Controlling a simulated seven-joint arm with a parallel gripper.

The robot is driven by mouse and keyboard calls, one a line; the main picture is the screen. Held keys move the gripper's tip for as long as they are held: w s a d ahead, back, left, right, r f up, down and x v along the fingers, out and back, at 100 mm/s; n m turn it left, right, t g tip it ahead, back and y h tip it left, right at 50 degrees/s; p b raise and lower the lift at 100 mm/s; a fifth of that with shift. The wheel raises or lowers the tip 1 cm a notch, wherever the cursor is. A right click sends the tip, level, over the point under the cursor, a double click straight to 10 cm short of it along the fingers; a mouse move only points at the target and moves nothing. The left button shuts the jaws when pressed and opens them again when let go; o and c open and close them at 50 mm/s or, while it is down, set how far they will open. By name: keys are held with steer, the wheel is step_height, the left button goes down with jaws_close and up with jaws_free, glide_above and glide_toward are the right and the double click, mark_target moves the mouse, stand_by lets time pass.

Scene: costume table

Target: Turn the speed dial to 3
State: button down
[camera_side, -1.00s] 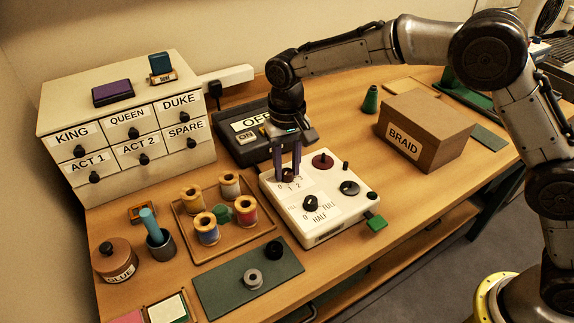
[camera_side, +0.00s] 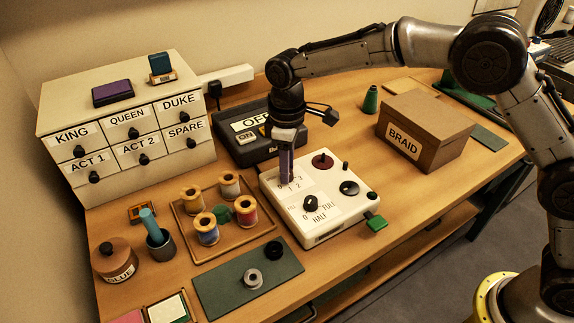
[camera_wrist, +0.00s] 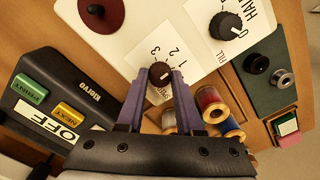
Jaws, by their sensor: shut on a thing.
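The white control box (camera_side: 335,185) stands on the table with a speed dial marked 0 to 3 at its back left. My gripper (camera_side: 287,176) points down over that dial, and its purple fingers hide the knob in the side view. In the wrist view, the dark round speed dial (camera_wrist: 160,72) sits between the fingertips of my gripper (camera_wrist: 161,76), which is shut on it. The printed 1, 2 and 3 curve beside the knob there. I cannot make out which number the knob's mark points at.
The box also carries a FULL/HALF knob (camera_side: 311,203), a red disc (camera_side: 323,161) and a black knob (camera_side: 349,188). A dark OFF/ON unit (camera_side: 232,150) stands close behind left. A tray of thread spools (camera_side: 198,258) is at the left, the BRAID box (camera_side: 428,128) at the right.

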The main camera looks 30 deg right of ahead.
steer(key=n, duration=0.6)
steer(key=shift+r+n, duration=0.1)
steer(key=shift+n, duration=0.2)
steer(key=n, duration=0.6)
stand_by(0.4)
steer(key=c, duration=0.6)
jaws_free()
steer(key=shift+o, duration=0.2)
step_height(320, 180, up, 14)
